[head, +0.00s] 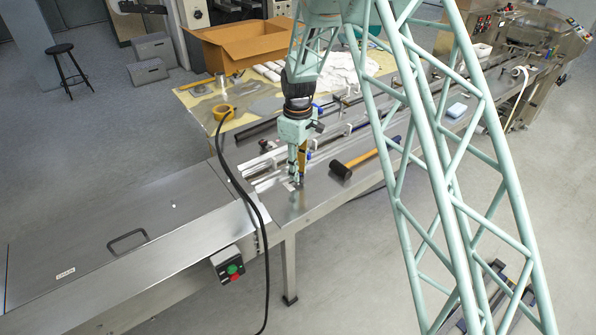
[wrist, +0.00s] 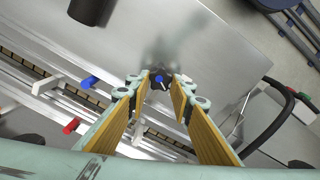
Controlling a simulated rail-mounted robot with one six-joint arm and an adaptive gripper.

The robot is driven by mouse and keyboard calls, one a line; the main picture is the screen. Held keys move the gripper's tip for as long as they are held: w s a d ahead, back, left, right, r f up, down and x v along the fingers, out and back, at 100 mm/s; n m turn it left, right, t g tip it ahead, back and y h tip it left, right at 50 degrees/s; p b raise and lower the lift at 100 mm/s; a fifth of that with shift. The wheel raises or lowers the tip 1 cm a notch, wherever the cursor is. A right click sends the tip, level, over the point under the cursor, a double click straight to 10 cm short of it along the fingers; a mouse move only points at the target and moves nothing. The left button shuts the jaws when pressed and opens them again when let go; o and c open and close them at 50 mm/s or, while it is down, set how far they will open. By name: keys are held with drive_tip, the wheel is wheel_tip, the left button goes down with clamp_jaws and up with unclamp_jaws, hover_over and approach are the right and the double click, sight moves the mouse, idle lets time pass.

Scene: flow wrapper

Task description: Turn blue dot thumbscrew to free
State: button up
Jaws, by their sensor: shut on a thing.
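The dark thumbscrew with a blue dot (wrist: 158,79) sits between the fingertips of my gripper (wrist: 161,86) in the wrist view. The gripper is shut on it, with a fingertip at each side of the knob. In the head view my gripper (head: 296,182) points down at the near end of the guide rails, by the steel table corner. The thumbscrew is too small to make out there. A blue knob (wrist: 90,81) and a red knob (wrist: 71,126) on the rails stand apart from the fingers, to the left in the wrist view.
A mallet (head: 365,158) with a yellow handle lies just right of my gripper, and its black head (wrist: 93,10) shows at the wrist view's top. A black cable (head: 235,180) loops over the table at left. Bare steel (wrist: 215,45) surrounds the thumbscrew's upper right.

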idle(0.4)
drive_tip(key=o, duration=0.9)
drive_tip(key=shift+r, duration=0.15)
drive_tip(key=shift+r, duration=5.9)
drive_tip(key=shift+r, duration=0.1)
